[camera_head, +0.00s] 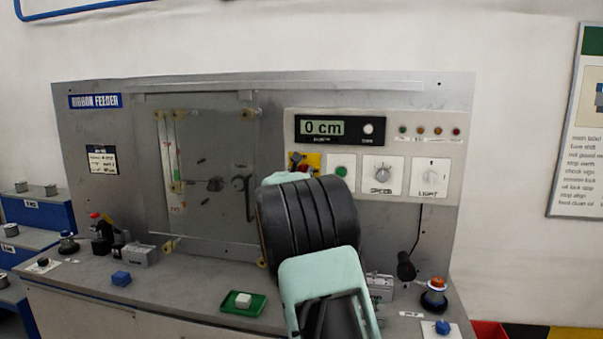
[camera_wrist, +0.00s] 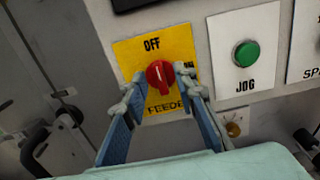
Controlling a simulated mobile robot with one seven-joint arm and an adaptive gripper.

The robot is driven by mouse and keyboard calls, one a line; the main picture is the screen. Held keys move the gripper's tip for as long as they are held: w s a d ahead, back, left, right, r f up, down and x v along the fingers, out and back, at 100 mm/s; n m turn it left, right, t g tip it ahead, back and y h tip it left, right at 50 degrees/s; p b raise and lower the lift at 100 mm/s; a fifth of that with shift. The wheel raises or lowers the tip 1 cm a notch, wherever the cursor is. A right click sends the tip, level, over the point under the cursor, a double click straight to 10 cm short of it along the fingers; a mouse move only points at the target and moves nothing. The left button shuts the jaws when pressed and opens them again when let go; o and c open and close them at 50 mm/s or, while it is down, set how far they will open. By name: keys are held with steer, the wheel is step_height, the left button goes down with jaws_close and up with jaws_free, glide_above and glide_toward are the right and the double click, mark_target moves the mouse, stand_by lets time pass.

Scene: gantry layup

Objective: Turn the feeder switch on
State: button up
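The feeder switch is a red rotary knob (camera_wrist: 160,74) on a yellow plate (camera_wrist: 127,55), seen in the wrist view. "OFF" is printed above the knob and "FEEDER" below it, partly covered. Lettering at the knob's right is mostly hidden by a finger. My gripper (camera_wrist: 159,76) has one fingertip on each side of the knob, with a small gap at the left; contact on the right is unclear. In the head view, the yellow plate (camera_head: 314,159) shows only partly behind my arm.
A green JOG button (camera_wrist: 245,54) is right of the switch. The SPEED dial (camera_head: 382,173) and LIGHT switch (camera_head: 430,177) are farther right. The display (camera_head: 322,128) above reads 0 cm. A green tray (camera_head: 256,304) with a pale block sits on the bench below.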

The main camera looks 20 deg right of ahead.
jaws_close()
steer(key=shift+f+b, duration=0.15)
steer(key=shift+b, duration=0.2)
steer(key=m+b, duration=1.7)
steer(key=b, duration=0.1)
steer(key=shift+s+d+m, duration=0.1)
steer(key=shift+d+m, duration=0.05)
steer(key=shift+m, duration=0.25)
steer(key=shift+b, duration=0.3)
